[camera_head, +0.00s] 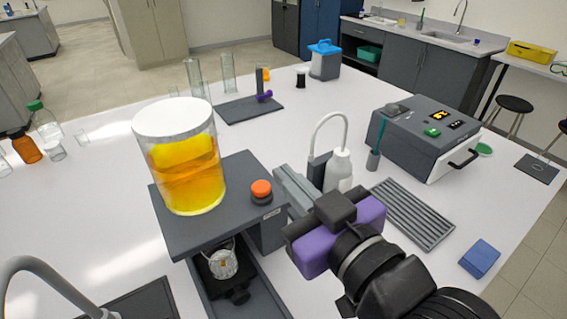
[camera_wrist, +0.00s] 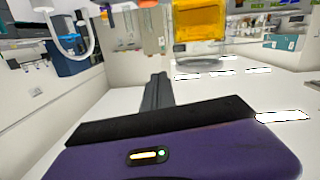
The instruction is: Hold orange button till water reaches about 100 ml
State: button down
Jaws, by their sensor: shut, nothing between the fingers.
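The orange button (camera_head: 261,189) sits on a dark round base on the right part of the dark grey rig platform (camera_head: 240,170). A large clear vessel (camera_head: 182,160) of yellow-orange liquid with a white lid stands on the platform, left of the button. A small glass beaker (camera_head: 222,262) stands under the platform; its water level is too small to read. My gripper (camera_head: 281,173) is shut and empty, its grey fingers just right of the button and apart from it. In the wrist view the closed fingers (camera_wrist: 158,78) point toward the vessel (camera_wrist: 200,25).
A white wash bottle (camera_head: 339,170) with a curved tube stands just behind my fingers. A grey ribbed rack (camera_head: 412,212), a control box (camera_head: 425,132) and a blue block (camera_head: 480,258) lie to the right. A curved tap (camera_head: 35,268) is at the front left.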

notch_tip(320, 180, down, 4)
jog(key=shift+d+r+n+g+h, duration=0.1)
jog(key=shift+n+g+h, duration=0.2)
jog(key=shift+g, duration=0.5)
jog(key=b, duration=0.2)
send_over(261, 191)
jog(key=s, duration=0.2)
jog(key=shift+w+d+f, duration=0.1)
jog(key=shift+d+f, duration=0.15)
jog(key=shift+f, duration=0.75)
jog(key=f, duration=0.3)
jog(key=shift+w+d+f, duration=0.1)
jog(key=shift+w, duration=0.2)
jog(key=shift+f, duration=0.5)
